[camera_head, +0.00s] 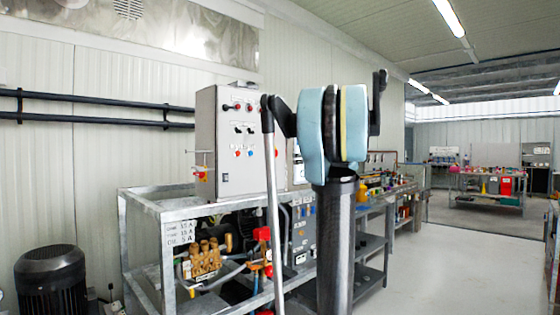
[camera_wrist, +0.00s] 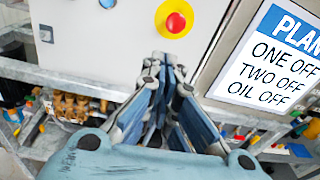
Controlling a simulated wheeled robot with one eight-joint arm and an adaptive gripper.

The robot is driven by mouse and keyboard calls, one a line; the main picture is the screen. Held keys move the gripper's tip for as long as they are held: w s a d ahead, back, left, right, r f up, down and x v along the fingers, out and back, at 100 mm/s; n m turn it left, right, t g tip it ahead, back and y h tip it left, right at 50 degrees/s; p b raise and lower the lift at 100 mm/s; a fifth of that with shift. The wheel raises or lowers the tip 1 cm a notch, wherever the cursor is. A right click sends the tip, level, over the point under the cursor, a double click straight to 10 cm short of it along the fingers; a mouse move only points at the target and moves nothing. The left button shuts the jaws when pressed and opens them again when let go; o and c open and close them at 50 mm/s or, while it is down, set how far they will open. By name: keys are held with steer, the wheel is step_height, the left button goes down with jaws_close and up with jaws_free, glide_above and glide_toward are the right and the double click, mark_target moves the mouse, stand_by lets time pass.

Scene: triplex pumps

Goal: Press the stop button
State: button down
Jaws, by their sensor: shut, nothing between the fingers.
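The stop button is a red mushroom button on a yellow ring (camera_wrist: 175,20), on the pale face of a control cabinet at the top of the wrist view. In the head view a small red spot (camera_head: 276,152) on the cabinet's right side appears to be the same button. My gripper (camera_wrist: 164,64) is shut and empty, its fingertips pointing up the picture just below the button. A gap shows between the fingertips and the button in the picture; the depth between them is hard to tell. In the head view my arm hides the gripper.
The grey control cabinet (camera_head: 222,140) stands on a metal frame (camera_head: 165,208) with pump parts. A "PLAN" sign (camera_wrist: 272,58) is right of the button. Open floor (camera_head: 440,255) lies to the right.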

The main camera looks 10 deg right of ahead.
mark_target(276, 156)
steer(key=shift+w+d+r+m+t, duration=0.3)
steer(key=shift+w+d+r+m, duration=0.3)
steer(key=shift+d+r, duration=0.1)
steer(key=x, duration=1.4)
steer(key=shift+f, duration=0.1)
